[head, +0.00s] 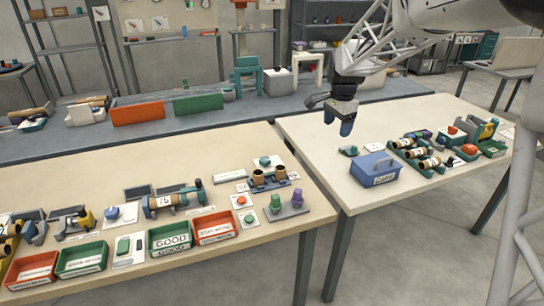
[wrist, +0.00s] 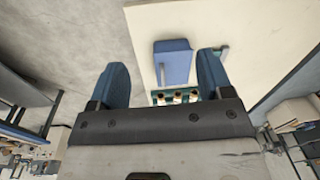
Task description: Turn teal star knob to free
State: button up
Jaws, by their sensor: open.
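My gripper (head: 341,121) is open and empty above the right table, with blue fingers pointing down. In the wrist view my gripper (wrist: 163,78) shows its two fingers wide apart with nothing between them. Several small teal or green knobs are in the head view: one low teal piece (head: 348,151) on the right table, below my gripper, and one teal knob (head: 265,160) on a pale plate on the left table. A green knob (head: 275,203) stands beside a purple one. Star shape and any free marking are too small to tell.
The left table holds red and green bins (head: 215,231). A gap separates the tables.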

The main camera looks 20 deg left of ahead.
jog(key=w+a+f+m, duration=0.1)
jog(key=w+a+f, duration=0.25)
jog(key=a, duration=0.45)
jog(key=w+a+f+m, duration=0.1)
jog(key=w+a+f, duration=0.2)
jog(key=a+f, duration=0.3)
jog(key=m, duration=0.2)
send_over(266, 159)
jog(key=shift+g, duration=0.4)
notch_tip(266, 159, down, 9)
jog(key=shift+w+r, duration=0.1)
jog(key=shift+f, duration=3.95)
jog(key=c, duration=0.9)
